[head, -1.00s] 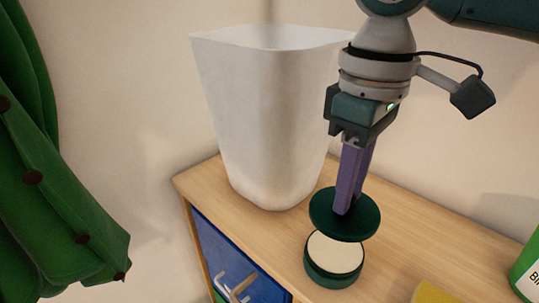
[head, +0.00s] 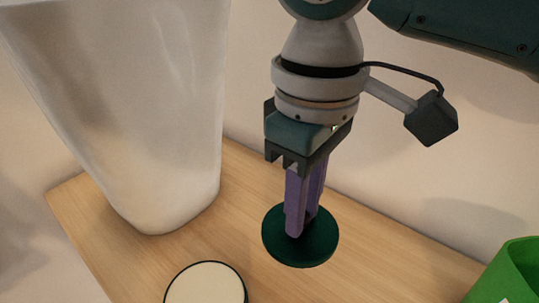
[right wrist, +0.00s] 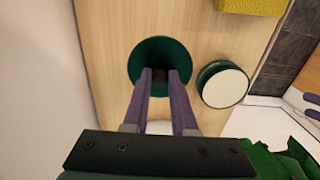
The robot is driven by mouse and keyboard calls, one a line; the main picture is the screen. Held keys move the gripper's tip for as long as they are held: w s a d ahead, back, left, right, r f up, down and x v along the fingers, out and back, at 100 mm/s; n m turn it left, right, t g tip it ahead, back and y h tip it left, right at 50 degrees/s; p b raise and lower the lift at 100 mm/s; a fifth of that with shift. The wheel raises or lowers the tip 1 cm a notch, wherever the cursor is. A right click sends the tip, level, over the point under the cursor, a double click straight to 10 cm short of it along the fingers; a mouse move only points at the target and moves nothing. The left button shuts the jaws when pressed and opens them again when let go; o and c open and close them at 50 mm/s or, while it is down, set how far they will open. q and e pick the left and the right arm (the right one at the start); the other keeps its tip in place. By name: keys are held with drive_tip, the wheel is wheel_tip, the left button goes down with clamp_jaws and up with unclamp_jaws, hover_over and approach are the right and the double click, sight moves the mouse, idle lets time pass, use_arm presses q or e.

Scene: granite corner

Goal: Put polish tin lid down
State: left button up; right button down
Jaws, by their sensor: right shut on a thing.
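The polish tin lid (head: 322,245) is a dark green disc, held by my right gripper (head: 300,230) from above. The gripper's purple fingers are shut on the lid's middle. In the right wrist view the lid (right wrist: 150,50) lies past the fingertips (right wrist: 160,78), over the wooden top. Whether it touches the wood I cannot tell. The open polish tin (head: 207,284), with a cream top and dark green rim, stands apart to the lower left of the lid and is cut by the frame edge. The tin also shows in the right wrist view (right wrist: 224,86).
A tall white bin (head: 150,120) stands on the wooden cabinet top (head: 385,270) at the left. A green container (head: 508,275) is at the lower right. A yellow thing (right wrist: 252,6) shows in the right wrist view. Bare wood lies right of the lid.

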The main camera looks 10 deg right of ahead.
drive_tip(key=shift+f, duration=0.85)
drive_tip(key=shift+f+b, duration=0.45)
drive_tip(key=shift+f, duration=1.2)
drive_tip(key=shift+f, duration=0.1)
drive_tip(key=c, duration=0.7)
unclamp_jaws()
wheel_tip(320, 180, up, 8)
drive_tip(key=shift+f+p, duration=0.1)
drive_tip(key=shift+p, duration=0.65)
